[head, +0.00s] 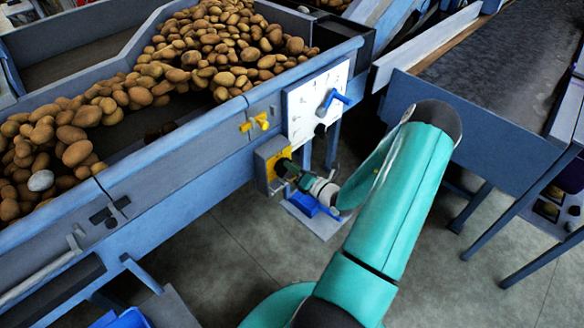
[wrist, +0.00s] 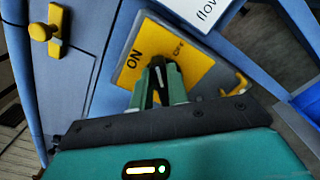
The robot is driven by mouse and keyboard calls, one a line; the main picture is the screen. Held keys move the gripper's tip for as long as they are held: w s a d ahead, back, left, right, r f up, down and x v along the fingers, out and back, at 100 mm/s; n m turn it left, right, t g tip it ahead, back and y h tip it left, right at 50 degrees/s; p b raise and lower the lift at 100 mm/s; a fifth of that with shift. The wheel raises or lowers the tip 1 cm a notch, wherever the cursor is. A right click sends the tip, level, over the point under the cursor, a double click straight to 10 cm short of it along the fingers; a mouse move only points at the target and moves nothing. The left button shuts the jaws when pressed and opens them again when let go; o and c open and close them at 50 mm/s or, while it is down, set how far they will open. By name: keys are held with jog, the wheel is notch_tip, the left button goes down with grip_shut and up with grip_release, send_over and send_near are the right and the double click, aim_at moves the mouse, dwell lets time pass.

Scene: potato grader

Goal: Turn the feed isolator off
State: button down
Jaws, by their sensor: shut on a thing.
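The feed isolator is a grey box with a yellow plate (head: 282,153) on the side of the blue potato hopper. In the wrist view the yellow plate (wrist: 190,68) shows tilted, with ON printed to the left and OFF to the upper right. My gripper (head: 285,166) reaches the plate from the right. In the wrist view my gripper (wrist: 158,72) is shut on the isolator's dark handle (wrist: 157,84), which shows as a narrow strip between the green fingers. The fingers hide most of the handle, so I cannot tell exactly which label it points to.
A white dial panel (head: 303,104) with a blue lever (head: 331,100) is just above right. A yellow latch (head: 257,123) is left of it. Potatoes (head: 225,45) fill the hopper. A conveyor (head: 490,70) stands at right. A blue object (head: 304,204) lies below my gripper.

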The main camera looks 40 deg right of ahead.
jog(key=shift+s+d+f+m, duration=0.1)
jog(key=shift+f+m, duration=0.1)
jog(key=shift+m, duration=1.25)
jog(key=shift+w+d+f+m, duration=0.1)
jog(key=shift+f+m, duration=0.15)
jog(key=shift+m, duration=1.15)
jog(key=shift+s+d+f+m, duration=0.1)
jog(key=shift+f+m, duration=0.1)
jog(key=shift+m, duration=1.25)
jog(key=c, duration=1.4)
grip_release()
jog(key=shift+o, duration=0.2)
jog(key=shift+s, duration=0.1)
jog(key=s, duration=1.3)
jog(key=shift+s+d, duration=0.15)
jog(key=shift+s, duration=0.1)
